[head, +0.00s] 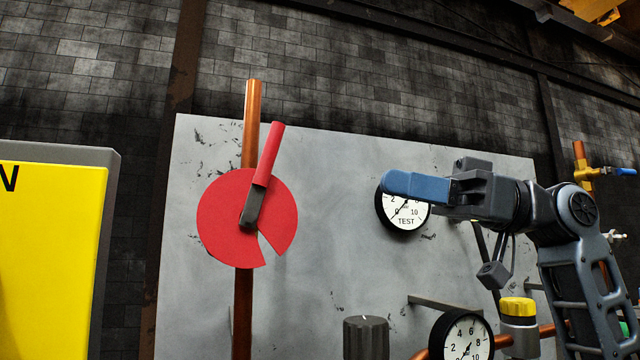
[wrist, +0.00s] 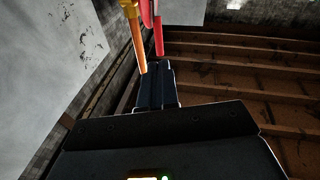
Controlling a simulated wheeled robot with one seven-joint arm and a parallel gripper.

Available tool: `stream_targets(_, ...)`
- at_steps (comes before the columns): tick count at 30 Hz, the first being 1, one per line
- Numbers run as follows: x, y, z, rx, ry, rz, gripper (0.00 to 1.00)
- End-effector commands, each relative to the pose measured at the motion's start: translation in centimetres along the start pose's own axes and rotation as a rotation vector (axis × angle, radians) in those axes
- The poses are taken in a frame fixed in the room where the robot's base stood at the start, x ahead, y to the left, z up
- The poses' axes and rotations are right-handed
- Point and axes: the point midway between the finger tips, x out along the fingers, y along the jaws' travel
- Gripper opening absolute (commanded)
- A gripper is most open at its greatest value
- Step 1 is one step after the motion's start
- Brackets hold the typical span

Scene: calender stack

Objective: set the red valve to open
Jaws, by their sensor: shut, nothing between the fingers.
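The red valve is a red disc (head: 215,215) with a wedge cut out at its lower right, mounted on a vertical copper pipe (head: 253,120). Its red-gripped handle (head: 269,155) points up, tilted a little right of the pipe. My gripper (head: 388,184) is shut and empty, with blue fingers pointing left. It is right of the handle and apart from it in the head view. In the wrist view, the shut fingers (wrist: 156,72) point toward the handle (wrist: 157,38) and the copper pipe (wrist: 136,35). Contact cannot be told from the wrist view alone.
A grey panel (head: 330,260) stands behind the valve. A TEST gauge (head: 405,216) is partly hidden behind my fingers. A dark knob (head: 366,338), another gauge (head: 462,338) and a yellow-capped fitting (head: 517,308) are lower down. A yellow box (head: 50,260) stands at left.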

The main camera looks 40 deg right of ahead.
Motion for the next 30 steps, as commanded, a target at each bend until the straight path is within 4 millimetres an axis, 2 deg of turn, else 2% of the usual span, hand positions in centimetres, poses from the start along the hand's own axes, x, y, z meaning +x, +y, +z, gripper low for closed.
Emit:
stream_targets(4,-1.2,-0.4,0.3,0.148,0.074,-0.011,0.00)
stream_targets(8,-0.8,-0.4,0.0,0.179,0.087,-0.015,0.00)
stream_targets(14,2.1,-0.4,-0.4,0.177,0.084,-0.016,0.00)
stream_targets(24,8.7,-0.5,-1.0,0.175,0.083,-0.016,0.00)
stream_targets(30,11.4,-0.5,-1.2,0.176,0.085,-0.015,0.00)
